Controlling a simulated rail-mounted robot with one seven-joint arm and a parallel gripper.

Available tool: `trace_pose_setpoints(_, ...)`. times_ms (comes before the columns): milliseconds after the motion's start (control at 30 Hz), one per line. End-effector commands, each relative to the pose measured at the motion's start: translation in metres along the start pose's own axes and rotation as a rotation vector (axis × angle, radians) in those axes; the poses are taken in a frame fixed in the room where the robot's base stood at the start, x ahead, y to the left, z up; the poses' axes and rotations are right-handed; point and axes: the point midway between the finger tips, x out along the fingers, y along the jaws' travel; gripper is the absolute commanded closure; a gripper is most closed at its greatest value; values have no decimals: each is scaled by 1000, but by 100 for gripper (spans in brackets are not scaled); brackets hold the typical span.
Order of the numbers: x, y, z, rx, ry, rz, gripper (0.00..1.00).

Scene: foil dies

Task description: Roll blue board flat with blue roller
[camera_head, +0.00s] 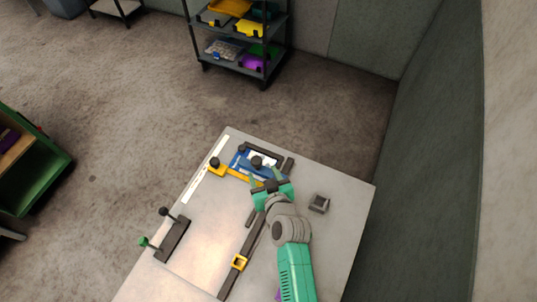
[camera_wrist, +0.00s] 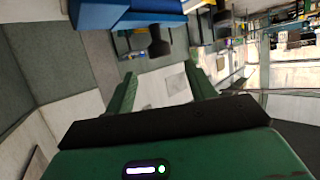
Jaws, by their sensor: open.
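A blue flat piece (camera_head: 239,160), which looks like the blue board or its bed, lies at the far end of the table, with a white patch beside it. A dark round knob (camera_head: 257,162) stands over it; I cannot tell for sure whether it is the blue roller's handle. In the wrist view a large blue block (camera_wrist: 125,14) fills the top, with a dark knob (camera_wrist: 158,42) close to it. My green gripper (camera_head: 266,179) is open and empty, just on the near side of the knob. In the wrist view the knob lies beyond the fingertips (camera_wrist: 160,82), apart from them.
A yellow bar with a dark knob (camera_head: 215,163) is left of the blue piece. A dark rail with a yellow slider (camera_head: 239,262) runs along the table. A two-knobbed dark block (camera_head: 173,240) stands left, a small grey block (camera_head: 319,203) right.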

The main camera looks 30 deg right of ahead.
Motion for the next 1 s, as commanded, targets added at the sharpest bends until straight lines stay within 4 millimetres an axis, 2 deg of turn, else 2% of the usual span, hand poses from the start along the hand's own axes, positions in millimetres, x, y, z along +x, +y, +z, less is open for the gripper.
trace_pose_setpoints(133,14,0,0,-2,-1,-1,45)
trace_pose_setpoints(300,49,0,1,-3,-1,-1,45)
trace_pose_setpoints(433,69,0,2,-4,-2,-1,45)
trace_pose_setpoints(600,79,1,0,-4,-2,-1,45)
trace_pose_setpoints(800,79,1,0,-4,-2,-1,45)
trace_pose_setpoints(833,79,1,0,-4,-2,-1,47)
trace_pose_setpoints(1000,79,1,0,-5,-2,-1,80)
